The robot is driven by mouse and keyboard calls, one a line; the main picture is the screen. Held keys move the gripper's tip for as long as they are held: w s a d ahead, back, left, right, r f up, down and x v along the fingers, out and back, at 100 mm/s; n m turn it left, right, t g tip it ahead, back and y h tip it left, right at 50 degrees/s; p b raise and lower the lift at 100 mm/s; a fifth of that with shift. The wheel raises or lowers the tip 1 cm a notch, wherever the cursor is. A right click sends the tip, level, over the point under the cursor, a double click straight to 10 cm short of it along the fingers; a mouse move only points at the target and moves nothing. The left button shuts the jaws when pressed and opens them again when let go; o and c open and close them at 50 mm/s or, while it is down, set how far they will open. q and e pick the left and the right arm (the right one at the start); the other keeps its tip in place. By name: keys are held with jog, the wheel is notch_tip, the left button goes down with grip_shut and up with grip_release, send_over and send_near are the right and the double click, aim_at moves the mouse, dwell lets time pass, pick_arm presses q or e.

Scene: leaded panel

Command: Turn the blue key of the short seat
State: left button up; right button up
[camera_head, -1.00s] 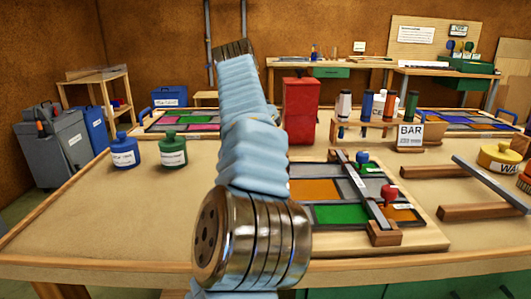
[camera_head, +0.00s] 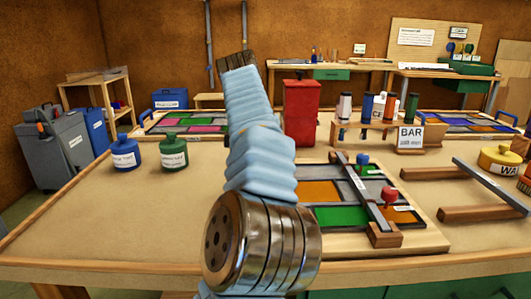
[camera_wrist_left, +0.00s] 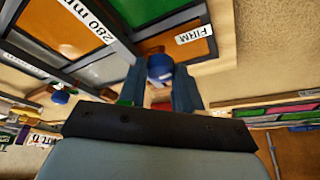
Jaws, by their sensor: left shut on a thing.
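My left gripper (camera_wrist_left: 160,88) is shut on a blue key (camera_wrist_left: 160,68) in the left wrist view, one finger on each side of its round blue head. A FIRM label on an orange pane is beside it, at the edge of the leaded panel (camera_wrist_left: 55,60). A second blue key (camera_wrist_left: 60,97) stands apart, toward the left. In the head view my left arm crosses the middle and hides the gripper's fingers, the held key and the panel's left part. There a blue key (camera_head: 362,159) and a red key (camera_head: 389,194) show by the bar (camera_head: 365,190) across the panel (camera_head: 430,240).
Blue (camera_head: 124,155) and green (camera_head: 173,152) jars stand left of my arm. A red can (camera_head: 300,110), a tube rack (camera_head: 375,127) and a BAR sign (camera_head: 410,136) stand behind the panel. Wooden rails (camera_head: 480,213) lie right. The table's front left is clear.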

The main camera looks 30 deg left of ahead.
pick_arm(q)
jog(key=shift+n, duration=0.3)
jog(key=n+y, duration=0.2)
jog(key=n, duration=0.2)
jog(key=shift+d, duration=0.2)
jog(key=n+y, duration=0.1)
jog(key=n, duration=0.2)
jog(key=n+g+y, duration=0.1)
jog(key=n, duration=0.3)
jog(key=shift+w+g, duration=0.15)
jog(key=shift+g, duration=0.15)
jog(key=n+g, duration=0.1)
jog(key=n, duration=0.1)
jog(key=n+y, duration=0.1)
jog(key=n, duration=0.2)
jog(key=shift+w+d+g, duration=0.1)
jog(key=shift+w+g, duration=0.05)
jog(key=shift+g, duration=0.25)
jog(key=n+g, duration=0.1)
jog(key=n, duration=0.4)
jog(key=shift+w+g, duration=0.1)
jog(key=shift+g, duration=0.3)
jog(key=o, duration=1)
jog(key=shift+o, duration=0.2)
